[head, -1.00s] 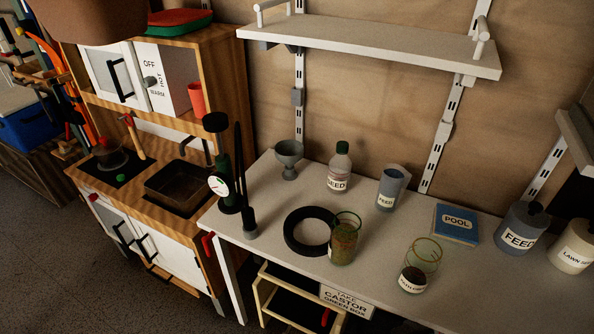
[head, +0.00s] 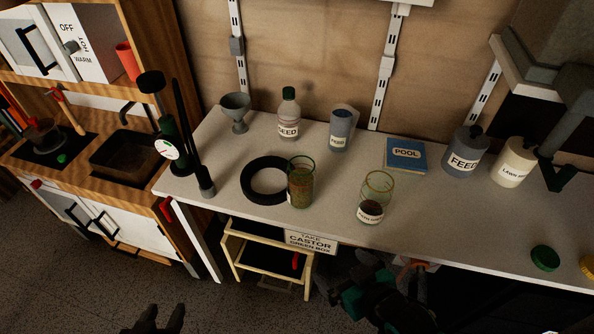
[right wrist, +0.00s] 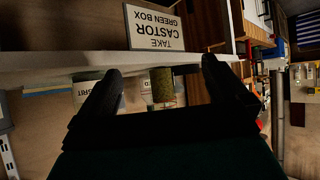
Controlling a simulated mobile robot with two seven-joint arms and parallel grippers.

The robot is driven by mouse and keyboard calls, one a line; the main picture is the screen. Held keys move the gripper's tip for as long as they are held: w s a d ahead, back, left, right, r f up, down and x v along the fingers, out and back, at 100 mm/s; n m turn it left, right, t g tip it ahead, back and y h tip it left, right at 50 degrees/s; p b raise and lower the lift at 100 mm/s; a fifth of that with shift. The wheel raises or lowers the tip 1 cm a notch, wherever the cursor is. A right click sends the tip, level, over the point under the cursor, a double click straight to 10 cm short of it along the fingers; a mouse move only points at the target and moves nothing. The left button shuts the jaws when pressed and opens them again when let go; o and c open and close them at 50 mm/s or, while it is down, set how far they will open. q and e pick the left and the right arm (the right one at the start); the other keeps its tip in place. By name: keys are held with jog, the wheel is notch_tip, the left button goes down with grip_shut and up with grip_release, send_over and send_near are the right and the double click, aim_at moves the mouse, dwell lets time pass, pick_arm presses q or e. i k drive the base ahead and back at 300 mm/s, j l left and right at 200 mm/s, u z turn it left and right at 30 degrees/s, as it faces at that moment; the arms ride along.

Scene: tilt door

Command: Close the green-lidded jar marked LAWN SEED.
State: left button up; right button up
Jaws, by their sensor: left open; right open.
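A cream jar (head: 513,162) with a dark knob stands at the bench's right rear; its partly visible label starts "LAWN". A loose green lid (head: 545,257) lies on the bench at the front right. An open glass jar with green-brown contents (head: 300,185) stands mid-bench, no label readable; it also shows upside down in the right wrist view (right wrist: 162,92). My left gripper (head: 158,318) is open and empty at the bottom edge of the head view, away from the bench. My right gripper (right wrist: 160,68) is open and empty, in front of the bench's front edge.
Another open glass jar (head: 375,200) with dark contents stands right of the green-brown one. A black ring (head: 262,180), FEED canister (head: 464,155), POOL box (head: 406,154) and orange lid (head: 588,265) share the bench (head: 455,225). A sign (head: 311,243) hangs at its front.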

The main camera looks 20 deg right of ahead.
aim_at(302, 170)
jog(key=z, duration=2.35)
jog(key=k+l+u, duration=0.1)
jog(key=u, duration=1.05)
jog(key=i+u, duration=0.15)
jog(key=u, duration=0.15)
jog(key=i+u, duration=0.15)
jog(key=u, duration=0.2)
jog(key=l+z, duration=0.3)
jog(key=k+l+z, duration=0.1)
jog(key=l+z, duration=0.25)
jog(key=j, duration=0.1)
